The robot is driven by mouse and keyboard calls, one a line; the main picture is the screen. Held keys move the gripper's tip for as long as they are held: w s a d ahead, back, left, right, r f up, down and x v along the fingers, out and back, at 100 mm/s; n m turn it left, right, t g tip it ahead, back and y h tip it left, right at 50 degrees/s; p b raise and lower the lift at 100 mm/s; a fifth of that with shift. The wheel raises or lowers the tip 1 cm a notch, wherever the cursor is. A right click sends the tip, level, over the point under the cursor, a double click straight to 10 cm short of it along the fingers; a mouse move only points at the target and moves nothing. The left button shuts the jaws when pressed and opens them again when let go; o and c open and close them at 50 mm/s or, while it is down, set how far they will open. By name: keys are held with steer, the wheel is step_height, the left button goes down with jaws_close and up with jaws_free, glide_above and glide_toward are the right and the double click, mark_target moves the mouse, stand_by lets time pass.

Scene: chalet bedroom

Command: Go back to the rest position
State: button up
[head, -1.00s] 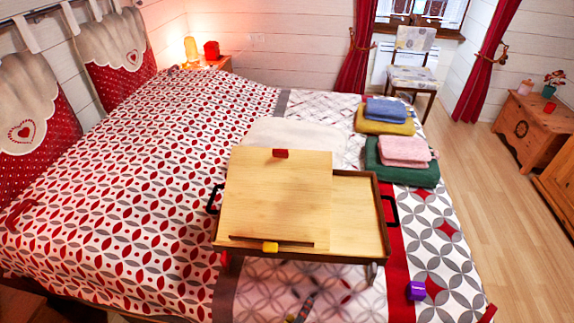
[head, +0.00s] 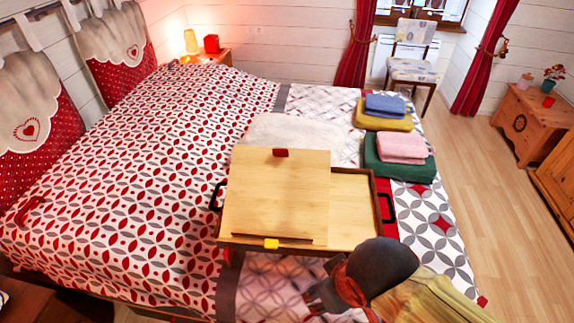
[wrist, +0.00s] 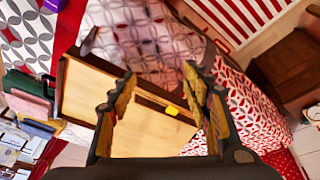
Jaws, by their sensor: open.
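My gripper (wrist: 158,90) is open and empty in the wrist view, its two fingers apart with the wooden bed tray and bed showing beyond. In the head view my gripper (head: 318,297) shows at the lower middle, in front of the tray's near edge, partly hidden by my arm. The wooden bed tray (head: 352,205) stands on the bed, with its slanted board (head: 270,195) raised on the left part. A red block (head: 281,153) sits at the board's top edge and a yellow block (head: 271,244) at its lower ledge.
Folded towels, blue (head: 385,105) on yellow (head: 383,119) and pink (head: 401,147) on green (head: 399,169), lie on the bed's right side. A purple object (wrist: 52,5) shows in the wrist view. A chair (head: 411,68) stands beyond. The floor on the right (head: 480,190) is clear.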

steer(key=w+d+r+m+t+h+p, duration=0.1)
steer(key=w+d+r+m+t+p, duration=0.1)
steer(key=d+r+m, duration=0.4)
steer(key=w+d+r, duration=0.1)
steer(key=d+r, duration=0.2)
steer(key=d, duration=0.1)
steer(key=shift+w+d+r, duration=0.2)
steer(key=shift+d+r, duration=0.15)
